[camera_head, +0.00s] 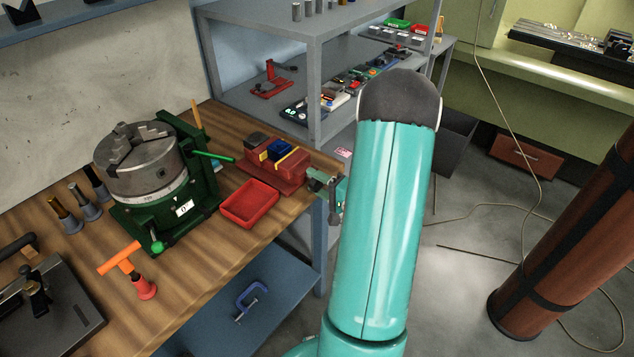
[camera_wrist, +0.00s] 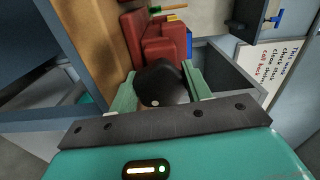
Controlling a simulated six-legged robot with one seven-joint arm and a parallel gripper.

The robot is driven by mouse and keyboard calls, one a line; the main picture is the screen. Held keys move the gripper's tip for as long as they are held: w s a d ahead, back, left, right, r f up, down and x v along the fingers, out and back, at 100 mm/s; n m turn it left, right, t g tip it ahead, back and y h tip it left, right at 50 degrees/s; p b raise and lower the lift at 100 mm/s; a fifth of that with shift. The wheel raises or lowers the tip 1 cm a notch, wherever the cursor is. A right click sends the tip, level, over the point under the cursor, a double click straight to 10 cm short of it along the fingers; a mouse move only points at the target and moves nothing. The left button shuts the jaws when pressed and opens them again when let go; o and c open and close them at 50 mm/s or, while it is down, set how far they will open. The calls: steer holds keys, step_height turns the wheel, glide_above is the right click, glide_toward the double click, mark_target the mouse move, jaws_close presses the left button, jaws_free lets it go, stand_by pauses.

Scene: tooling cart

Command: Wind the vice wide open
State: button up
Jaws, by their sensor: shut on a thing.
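The red vice (camera_head: 288,176) sits at the right end of the wooden bench. A blue piece and a yellow strip lie across its top. In the wrist view the vice (camera_wrist: 163,43) is just beyond my fingers. My gripper (camera_wrist: 160,88) has its pale green fingers on either side of a dark block, the vice handle (camera_wrist: 165,82), and is shut on it. My arm hides much of the gripper there. The gap between the jaws cannot be told.
A red tray (camera_head: 250,204) lies in front of the vice. A green-based rotary table with a chuck (camera_head: 138,163) stands to its left, its green-tipped lever reaching towards the vice. An orange T-handle (camera_head: 121,259) stands near the front. Grey shelving (camera_head: 262,60) rises behind.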

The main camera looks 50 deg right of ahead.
steer(key=n, duration=0.3)
steer(key=shift+n, duration=0.4)
steer(key=shift+f+n, duration=0.1)
steer(key=shift+n, duration=1.7)
steer(key=shift+w, duration=0.1)
steer(key=o, duration=1)
steer(key=shift+c, duration=0.2)
steer(key=shift+s+d+f, duration=0.15)
steer(key=shift+s+f, duration=0.05)
steer(key=shift+s, duration=0.05)
